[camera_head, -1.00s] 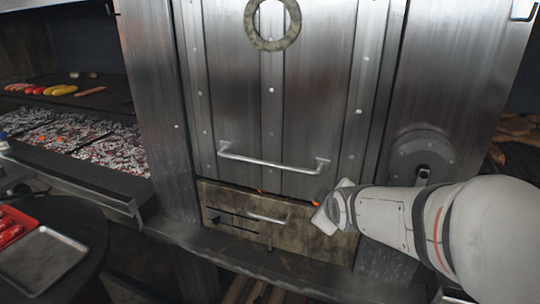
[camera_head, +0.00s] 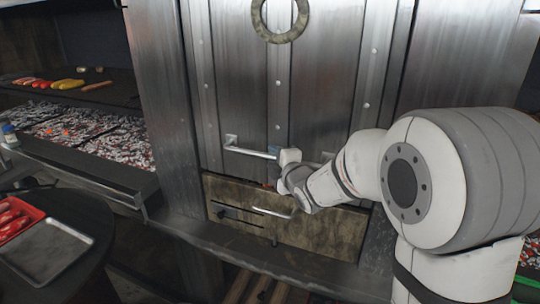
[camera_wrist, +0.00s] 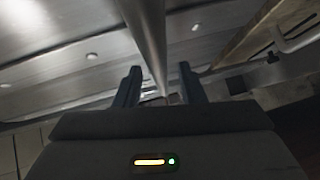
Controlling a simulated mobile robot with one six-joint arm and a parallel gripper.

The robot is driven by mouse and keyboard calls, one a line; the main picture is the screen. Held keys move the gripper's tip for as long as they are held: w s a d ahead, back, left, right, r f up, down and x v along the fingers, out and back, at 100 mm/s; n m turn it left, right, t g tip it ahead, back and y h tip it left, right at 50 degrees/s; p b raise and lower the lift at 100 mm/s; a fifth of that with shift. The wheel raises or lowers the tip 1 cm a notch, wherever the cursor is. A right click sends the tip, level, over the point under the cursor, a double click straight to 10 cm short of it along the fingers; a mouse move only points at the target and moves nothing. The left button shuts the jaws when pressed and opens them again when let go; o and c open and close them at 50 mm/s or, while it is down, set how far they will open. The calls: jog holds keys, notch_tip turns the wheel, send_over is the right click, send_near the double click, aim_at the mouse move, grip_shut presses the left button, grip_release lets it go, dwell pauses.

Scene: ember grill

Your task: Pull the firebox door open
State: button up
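The tall riveted steel door (camera_head: 240,80), which I take to be the firebox door, is shut in the head view. Its long horizontal bar handle (camera_head: 250,151) runs across its lower part. My gripper (camera_head: 288,158) is at the right half of this handle and hides part of it. In the wrist view, my gripper's two dark fingers (camera_wrist: 160,85) are apart. The handle bar (camera_wrist: 150,35) runs between them, with visible gaps on both sides. Whether either finger touches the bar is hard to tell.
Below the door is a brownish panel (camera_head: 315,232) with its own small handle (camera_head: 272,212); that handle also shows in the wrist view (camera_wrist: 296,40). A ledge runs beneath it. A grill with coals (camera_head: 115,145) and a table with trays (camera_head: 45,252) are at left.

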jog(key=shift+x, duration=0.95)
grip_shut()
